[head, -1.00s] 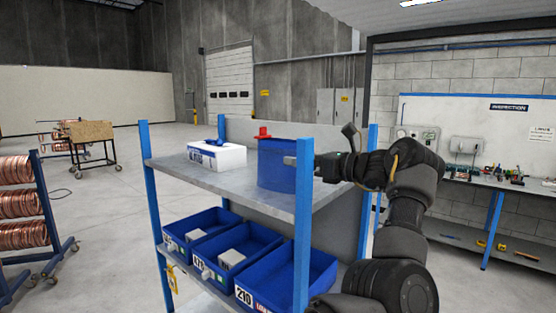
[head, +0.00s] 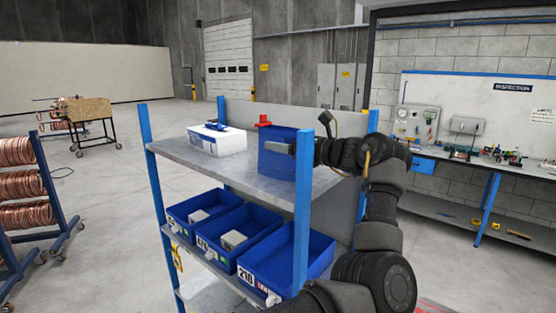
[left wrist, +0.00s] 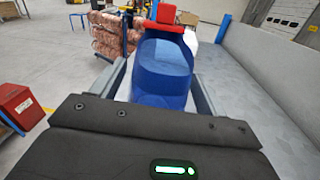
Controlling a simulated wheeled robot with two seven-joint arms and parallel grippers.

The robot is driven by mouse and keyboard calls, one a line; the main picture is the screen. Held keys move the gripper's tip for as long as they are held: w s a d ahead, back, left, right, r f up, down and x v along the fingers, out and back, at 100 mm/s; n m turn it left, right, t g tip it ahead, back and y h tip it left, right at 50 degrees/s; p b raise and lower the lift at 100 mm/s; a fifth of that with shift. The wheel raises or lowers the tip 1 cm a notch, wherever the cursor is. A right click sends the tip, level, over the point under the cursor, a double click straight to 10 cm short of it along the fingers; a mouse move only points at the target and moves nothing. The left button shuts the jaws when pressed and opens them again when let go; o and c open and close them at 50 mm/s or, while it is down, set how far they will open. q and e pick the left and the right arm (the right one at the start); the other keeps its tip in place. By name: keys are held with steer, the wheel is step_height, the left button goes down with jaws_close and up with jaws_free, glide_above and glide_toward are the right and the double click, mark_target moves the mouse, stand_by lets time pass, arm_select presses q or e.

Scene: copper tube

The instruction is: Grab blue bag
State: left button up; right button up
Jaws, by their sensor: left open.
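The blue bag (head: 272,169), a translucent blue container-like thing with a red top (head: 264,121), stands upright on the grey top shelf (head: 230,177) near its right end. My left gripper (head: 281,148) is at the bag's upper part, with one finger showing across its face. In the left wrist view the bag (left wrist: 163,68) lies between the two spread fingers of my left gripper (left wrist: 158,92). Whether either finger touches the bag cannot be told. The bag's far side is hidden. My right gripper is not in view.
A white box (head: 216,141) with a blue item on it stands left of the bag. Blue posts (head: 303,215) frame the shelf, and a grey panel backs it. Blue bins (head: 240,235) fill the lower shelf. A copper coil rack (head: 22,185) stands at the left.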

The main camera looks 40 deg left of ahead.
arm_select(q)
steer(key=shift+d, duration=0.15)
steer(key=c, duration=1.3)
steer(key=shift+r+b, duration=0.4)
steer(key=shift+r, duration=0.05)
step_height(320, 180, up, 17)
steer(key=shift+s+r+b, duration=0.1)
steer(key=shift+b, duration=1.05)
